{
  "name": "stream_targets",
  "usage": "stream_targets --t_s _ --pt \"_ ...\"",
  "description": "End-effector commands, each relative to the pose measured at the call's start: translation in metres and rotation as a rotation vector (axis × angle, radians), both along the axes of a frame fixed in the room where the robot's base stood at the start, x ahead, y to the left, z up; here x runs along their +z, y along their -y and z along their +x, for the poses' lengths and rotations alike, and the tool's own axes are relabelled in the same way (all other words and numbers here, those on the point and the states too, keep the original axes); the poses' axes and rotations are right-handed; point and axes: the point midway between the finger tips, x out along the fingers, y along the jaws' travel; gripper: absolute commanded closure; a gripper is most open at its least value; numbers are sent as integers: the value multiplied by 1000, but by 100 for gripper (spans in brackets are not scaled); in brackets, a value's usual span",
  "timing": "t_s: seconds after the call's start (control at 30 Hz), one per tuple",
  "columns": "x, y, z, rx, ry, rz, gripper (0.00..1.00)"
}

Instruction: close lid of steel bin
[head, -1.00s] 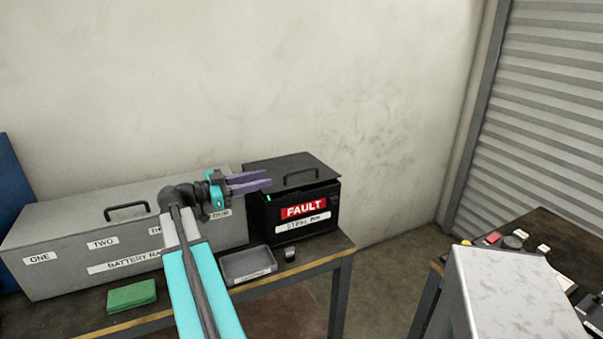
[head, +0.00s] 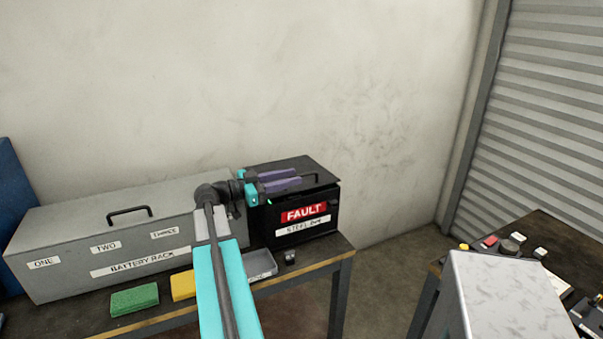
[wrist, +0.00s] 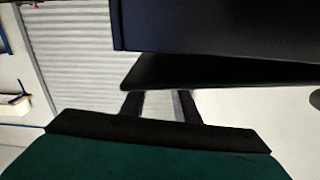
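The black steel bin (head: 325,217), with a red FAULT label, stands at the right end of the bench. Its black lid (head: 262,171) lies over the top, close to flat; I cannot tell whether it is fully seated. The lid has a dark handle (head: 312,178). My gripper (head: 298,177) reaches over the lid from the left, its two purple fingers apart and nothing seen between them. Whether they touch the lid or handle is unclear. In the wrist view, the fingers (wrist: 159,105) show spread, with black surfaces, probably the bin and lid (wrist: 215,72), close above them.
A grey battery rack (head: 60,230) stands left of the bin. A pale-topped box (head: 505,285) and another table (head: 550,232) are at right.

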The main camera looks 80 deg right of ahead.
Motion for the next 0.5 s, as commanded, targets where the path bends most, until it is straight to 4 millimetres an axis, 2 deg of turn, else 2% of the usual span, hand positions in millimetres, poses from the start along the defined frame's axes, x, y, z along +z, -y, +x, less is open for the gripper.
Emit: stream_targets --t_s 0.2,0.5 --pt "1 18 -22 -2 -1 2 72" --pt "0 28 -34 -1 -1 1 72"
